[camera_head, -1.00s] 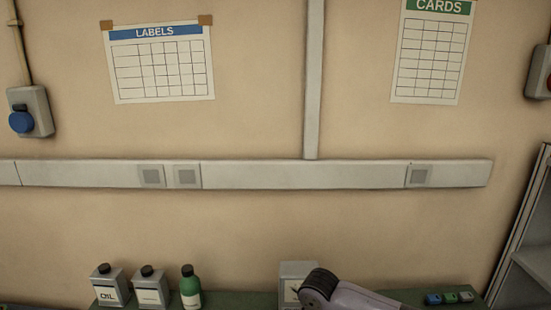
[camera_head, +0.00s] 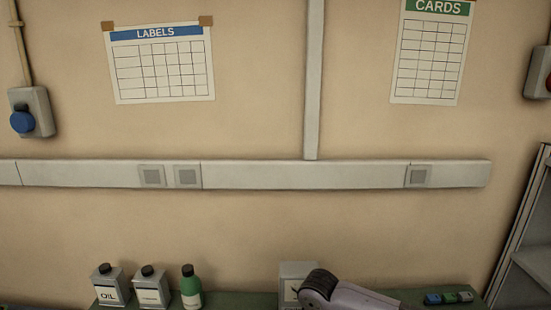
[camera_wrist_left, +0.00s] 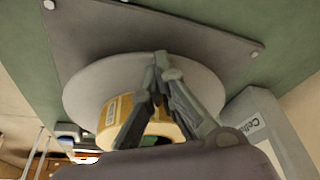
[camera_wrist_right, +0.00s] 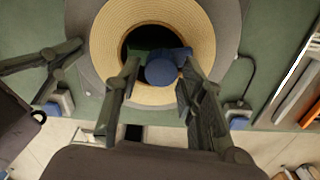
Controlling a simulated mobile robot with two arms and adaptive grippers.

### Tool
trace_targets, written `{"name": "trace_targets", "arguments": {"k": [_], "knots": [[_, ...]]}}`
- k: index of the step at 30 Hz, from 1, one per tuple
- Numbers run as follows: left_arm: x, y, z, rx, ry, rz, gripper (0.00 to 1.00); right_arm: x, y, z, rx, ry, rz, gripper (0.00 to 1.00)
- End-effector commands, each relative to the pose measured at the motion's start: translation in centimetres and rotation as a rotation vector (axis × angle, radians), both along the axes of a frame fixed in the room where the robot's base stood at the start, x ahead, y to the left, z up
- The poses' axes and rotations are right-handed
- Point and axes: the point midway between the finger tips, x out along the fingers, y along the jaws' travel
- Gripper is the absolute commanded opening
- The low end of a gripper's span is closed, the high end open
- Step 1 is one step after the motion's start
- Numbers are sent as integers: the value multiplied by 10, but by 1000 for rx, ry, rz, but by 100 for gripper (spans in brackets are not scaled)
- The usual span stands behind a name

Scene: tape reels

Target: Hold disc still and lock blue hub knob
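The large pale grey disc (camera_wrist_left: 80,88) stands out from a grey plate (camera_wrist_left: 100,30) in the left wrist view, with a tan tape roll (camera_wrist_left: 113,108) in front of it. My left gripper (camera_wrist_left: 160,62) has its fingertips together at the disc's near rim and appears to pinch it. In the right wrist view the left fingers meet the disc's left edge. The blue hub knob (camera_wrist_right: 161,71) sits in the dark centre opening of the tape roll (camera_wrist_right: 110,35). My right gripper (camera_wrist_right: 158,80) is open, one finger on each side of the knob, with a gap visible on the left.
A pale box (camera_wrist_left: 262,115) stands close to the right of my left gripper. Grey blocks with blue parts (camera_wrist_right: 238,112) lie below the disc, and a dark cable runs at its right. The head view shows oil cans (camera_head: 110,286), a green bottle (camera_head: 190,287) and the wall.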

Motion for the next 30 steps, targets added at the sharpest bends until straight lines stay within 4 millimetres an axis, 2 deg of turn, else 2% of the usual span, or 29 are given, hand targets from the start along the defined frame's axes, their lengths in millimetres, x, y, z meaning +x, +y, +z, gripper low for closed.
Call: {"name": "trace_targets", "arguments": {"k": [1, 18, 22, 28, 30], "knots": [[-3, 0, -5, 3, 11, 0, 0, 1, -1, 0, -2, -2, 69, 37], [-3, 0, -5, 2, 9, 1, 0, 1, 0, 0, -3, -1, 858, 37], [-2, 0, -4, 2, 8, 1, 0, 1, 0, 0, -2, -1, 931, 37], [-2, 0, -4, 2, 8, 1, 0, 1, 0, 0, -2, -1, 937, 37], [-2, 0, -4, 2, 7, 1, 0, 1, 0, 0, -2, -1, 936, 33]]}}
